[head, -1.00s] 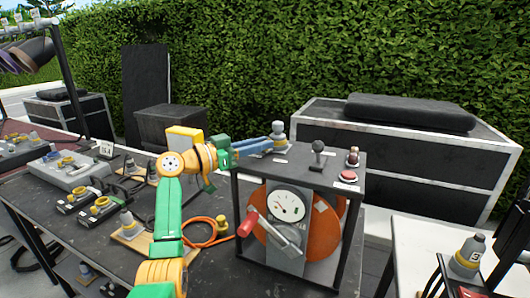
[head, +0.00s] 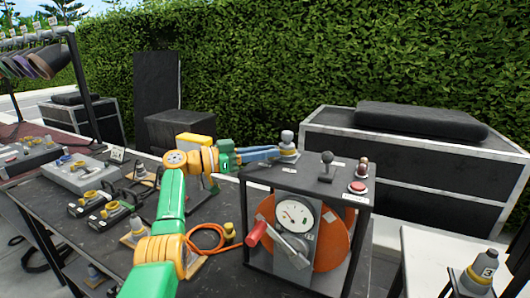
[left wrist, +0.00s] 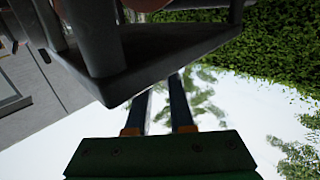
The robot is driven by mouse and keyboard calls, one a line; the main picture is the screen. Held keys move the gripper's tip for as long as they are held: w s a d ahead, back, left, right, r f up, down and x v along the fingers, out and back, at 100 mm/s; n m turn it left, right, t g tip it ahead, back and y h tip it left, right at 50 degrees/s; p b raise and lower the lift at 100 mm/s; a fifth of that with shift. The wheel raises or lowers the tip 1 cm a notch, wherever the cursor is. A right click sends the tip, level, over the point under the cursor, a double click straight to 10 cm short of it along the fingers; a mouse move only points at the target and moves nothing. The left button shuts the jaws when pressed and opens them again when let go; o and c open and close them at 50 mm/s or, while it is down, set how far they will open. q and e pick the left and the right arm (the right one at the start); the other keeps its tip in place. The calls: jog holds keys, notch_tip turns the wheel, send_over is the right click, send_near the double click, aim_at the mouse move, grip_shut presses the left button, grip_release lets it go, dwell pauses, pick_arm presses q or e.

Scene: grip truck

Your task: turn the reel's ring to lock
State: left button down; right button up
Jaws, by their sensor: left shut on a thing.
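The reel is an orange drum (head: 338,240) in a black open frame with a dial (head: 294,215) and a red-handled crank (head: 257,232) on its front. On its top at the left corner stands a grey plug-like piece (head: 287,137) with a ring (head: 288,152) around its base. My left gripper (head: 279,153) comes in level from the left, its blue fingers shut on the ring. The fingertips partly hide it. In the left wrist view the fingers (left wrist: 160,90) reach a dark grey plate edge, and the grip is not clear there. My right gripper is out of view.
A black lever (head: 326,165) and a red button (head: 357,187) stand on the reel's top. An orange cable (head: 207,236) and several connectors lie on the dark table left of the reel. A white table (head: 430,255) with a grey connector (head: 484,268) is at right.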

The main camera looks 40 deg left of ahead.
pick_arm(q)
jog(key=c, duration=1.1)
grip_release()
jog(key=o, duration=0.3)
jog(key=shift+w, duration=0.15)
jog(key=b+v, duration=0.3)
jog(key=v, duration=0.4)
jog(key=shift+b, duration=0.35)
